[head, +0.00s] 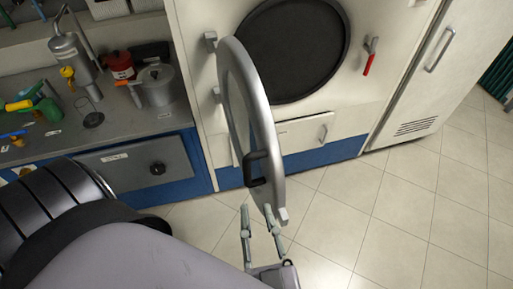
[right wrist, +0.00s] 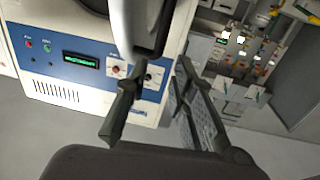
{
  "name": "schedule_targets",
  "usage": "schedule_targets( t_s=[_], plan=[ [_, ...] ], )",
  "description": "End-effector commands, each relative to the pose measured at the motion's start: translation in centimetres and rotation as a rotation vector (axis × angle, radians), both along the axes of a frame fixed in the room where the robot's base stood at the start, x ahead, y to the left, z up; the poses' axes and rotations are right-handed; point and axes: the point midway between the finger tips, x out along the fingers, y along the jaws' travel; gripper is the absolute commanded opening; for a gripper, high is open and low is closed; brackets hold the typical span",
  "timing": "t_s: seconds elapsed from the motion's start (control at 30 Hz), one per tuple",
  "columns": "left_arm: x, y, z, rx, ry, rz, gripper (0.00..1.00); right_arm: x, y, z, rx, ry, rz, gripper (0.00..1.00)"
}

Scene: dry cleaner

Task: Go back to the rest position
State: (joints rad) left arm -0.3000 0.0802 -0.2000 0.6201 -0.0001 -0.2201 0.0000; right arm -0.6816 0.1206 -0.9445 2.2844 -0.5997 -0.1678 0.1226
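My right gripper (head: 257,212) is in the lower middle of the head view, just below the black handle (head: 253,170) of the open round machine door (head: 268,125). Its two fingers are spread with nothing seen between them. In the right wrist view the gripper (right wrist: 155,82) also shows its fingers apart, with the grey door (right wrist: 118,22) close in front. I cannot tell whether a finger touches the door. My left gripper is not in the head view.
The white machine (head: 205,15) has a dark round opening (head: 292,50). A counter (head: 120,122) at left holds a pot (head: 158,88), a spray can and bottles. A white cabinet (head: 440,60) stands at right. The tiled floor (head: 400,215) at lower right is clear.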

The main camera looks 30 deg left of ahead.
Motion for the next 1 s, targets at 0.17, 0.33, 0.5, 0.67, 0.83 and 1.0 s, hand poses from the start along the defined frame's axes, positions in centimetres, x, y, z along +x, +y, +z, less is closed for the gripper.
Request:
schedule_targets(
  t_s=[0.17,0.33,0.5,0.67,0.83,1.0],
  plan=[
    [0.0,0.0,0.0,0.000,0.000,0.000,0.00,0.0,0.0,0.0,0.000,0.000,0.000,0.23],
    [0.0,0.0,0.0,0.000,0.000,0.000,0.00,0.0,0.0,0.0,0.001,0.001,0.000,0.23],
    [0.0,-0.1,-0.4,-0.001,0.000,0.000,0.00,0.1,0.3,-2.6,-0.032,0.023,0.006,0.23],
    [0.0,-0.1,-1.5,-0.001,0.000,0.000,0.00,0.7,0.5,-12.1,-0.150,0.112,0.019,0.23],
    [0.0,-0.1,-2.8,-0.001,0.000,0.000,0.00,1.2,-1.8,-25.1,-0.301,0.257,0.008,0.23],
    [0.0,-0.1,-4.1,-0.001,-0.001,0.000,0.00,1.1,-6.6,-37.4,-0.438,0.421,-0.031,0.23]
  ],
)
